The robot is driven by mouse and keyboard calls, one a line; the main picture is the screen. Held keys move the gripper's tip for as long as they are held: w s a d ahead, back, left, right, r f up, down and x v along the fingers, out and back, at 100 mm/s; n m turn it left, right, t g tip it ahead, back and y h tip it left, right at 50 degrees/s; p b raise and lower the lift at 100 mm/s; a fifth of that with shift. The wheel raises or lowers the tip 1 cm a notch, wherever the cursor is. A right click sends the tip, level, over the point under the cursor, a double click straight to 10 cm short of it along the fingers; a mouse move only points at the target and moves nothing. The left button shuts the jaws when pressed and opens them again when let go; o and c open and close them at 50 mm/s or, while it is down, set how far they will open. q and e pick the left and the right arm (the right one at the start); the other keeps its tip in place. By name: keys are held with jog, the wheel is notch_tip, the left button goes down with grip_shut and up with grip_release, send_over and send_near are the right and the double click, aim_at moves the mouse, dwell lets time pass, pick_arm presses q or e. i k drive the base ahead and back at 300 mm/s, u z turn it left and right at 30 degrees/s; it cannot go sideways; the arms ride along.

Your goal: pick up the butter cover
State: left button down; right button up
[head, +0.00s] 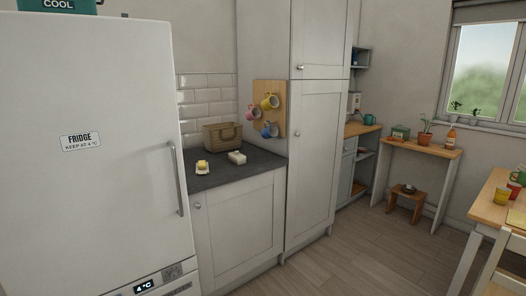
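A small pale box-like thing, which looks like the butter cover (237,158), sits on the slate worktop (222,176) near its right end. To its left, a yellow block of butter (202,164) rests on a small white dish (202,171). The cover and the dish are apart, with bare worktop between them. Neither of my grippers shows in the head view.
A woven basket (222,137) stands behind the butter. A white fridge (90,200) rises left of the worktop, and a tall grey cupboard (312,150) stands on its right. Mugs hang on a wooden board (258,90). The wooden floor (370,255) in front is clear.

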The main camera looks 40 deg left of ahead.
aim_at(236, 157)
jog(key=u, duration=0.15)
jog(key=i, duration=1.5)
jog(key=u, duration=0.95)
jog(key=i, duration=0.85)
jog(key=u, duration=1.6)
jog(key=i, duration=0.55)
jog(key=u, duration=0.35)
